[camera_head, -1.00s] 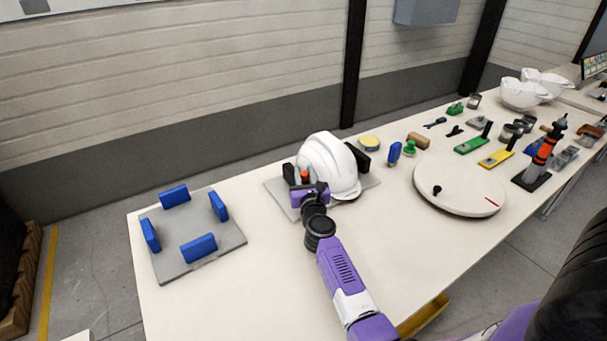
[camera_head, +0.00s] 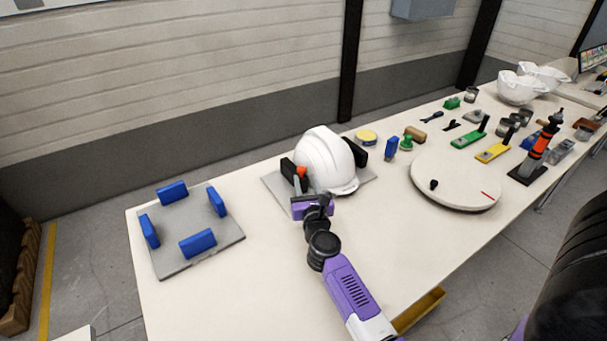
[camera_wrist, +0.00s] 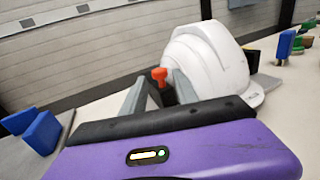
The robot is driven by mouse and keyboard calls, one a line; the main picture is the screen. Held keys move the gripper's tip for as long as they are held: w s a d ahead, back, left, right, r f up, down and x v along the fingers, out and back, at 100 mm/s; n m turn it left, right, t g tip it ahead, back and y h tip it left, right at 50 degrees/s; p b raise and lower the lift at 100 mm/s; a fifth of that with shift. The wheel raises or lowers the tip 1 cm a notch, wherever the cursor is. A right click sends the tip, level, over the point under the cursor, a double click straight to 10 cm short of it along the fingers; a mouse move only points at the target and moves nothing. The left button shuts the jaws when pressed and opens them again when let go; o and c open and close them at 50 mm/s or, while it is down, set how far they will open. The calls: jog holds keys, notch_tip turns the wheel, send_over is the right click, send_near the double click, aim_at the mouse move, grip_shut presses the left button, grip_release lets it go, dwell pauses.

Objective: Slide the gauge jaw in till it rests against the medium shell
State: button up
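The white helmet shell (camera_head: 328,160) sits on a grey gauge plate (camera_head: 276,188) between two black jaws. The left jaw (camera_head: 288,172) carries an orange-red knob (camera_head: 302,172) and stands close beside the shell; whether they touch I cannot tell. The right black jaw (camera_head: 359,153) is partly hidden behind the shell. My gripper (camera_head: 300,184) is at the near left side of the shell, just in front of the knob. In the wrist view its two grey fingers (camera_wrist: 160,92) are apart, with the knob (camera_wrist: 160,75) showing between them; they do not appear to clamp it.
A grey plate with several blue blocks (camera_head: 197,243) lies to the left. A round white turntable (camera_head: 455,180) is on the right, with small tools behind it. More white shells (camera_head: 522,88) stand at the far right. The near table surface is clear.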

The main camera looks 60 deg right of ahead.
jog(key=shift+s+a, duration=0.3)
jog(key=shift+a, duration=0.15)
